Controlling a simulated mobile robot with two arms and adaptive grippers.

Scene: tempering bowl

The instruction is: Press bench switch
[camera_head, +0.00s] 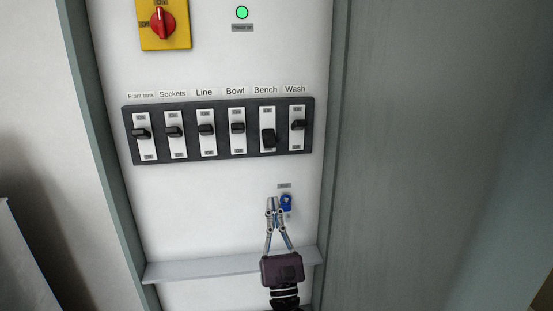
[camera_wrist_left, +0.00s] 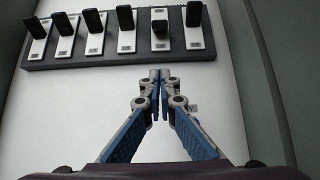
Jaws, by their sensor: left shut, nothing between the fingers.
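The Bench switch (camera_head: 267,138) is the fifth from the left in a dark switch strip, under the label "Bench". Its black lever sits lower than the levers of the other switches. It also shows in the left wrist view (camera_wrist_left: 160,28), above the fingertips. My left gripper (camera_head: 272,200) is shut and empty, its fingers pointing up, below the Bench switch and apart from it in the head view. The closed fingertips show in the left wrist view (camera_wrist_left: 160,75). My right gripper is not in view.
The Wash switch (camera_head: 298,125) is to the right and the Bowl switch (camera_head: 237,128) to the left. A blue item (camera_head: 287,203) is on the panel beside my fingertips. A narrow grey ledge (camera_head: 200,268) runs below. A red rotary switch (camera_head: 162,23) and lit green lamp (camera_head: 242,12) are above.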

